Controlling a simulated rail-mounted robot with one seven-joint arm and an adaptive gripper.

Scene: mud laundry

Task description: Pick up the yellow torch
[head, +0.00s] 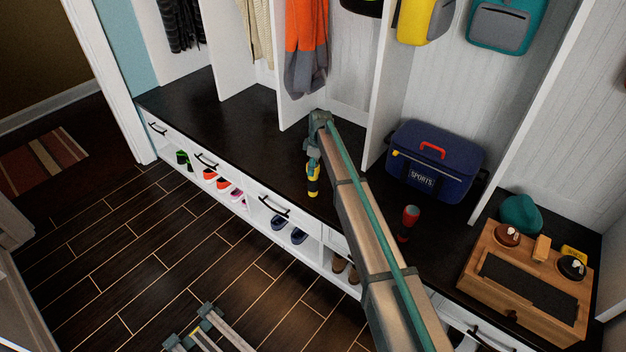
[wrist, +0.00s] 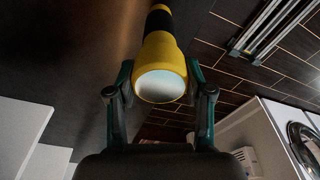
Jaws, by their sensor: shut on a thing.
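The yellow torch (head: 313,182) with a black band is at the end of my arm, near the front edge of the dark bench in the head view. In the wrist view the yellow torch (wrist: 160,52) has its round pale lens facing the camera and its dark body pointing away. My gripper (wrist: 160,82) has a finger on each side of the torch's yellow head and is shut on it. My gripper also shows in the head view (head: 313,164), above the torch. I cannot tell whether the torch touches the bench.
A red torch (head: 408,222) stands on the bench (head: 215,118) to the right. Behind it is a blue sports bag (head: 440,168). A wooden box (head: 525,285) and a teal cap (head: 520,213) are at the far right. Upright dividers split the bench. The bench's left part is clear.

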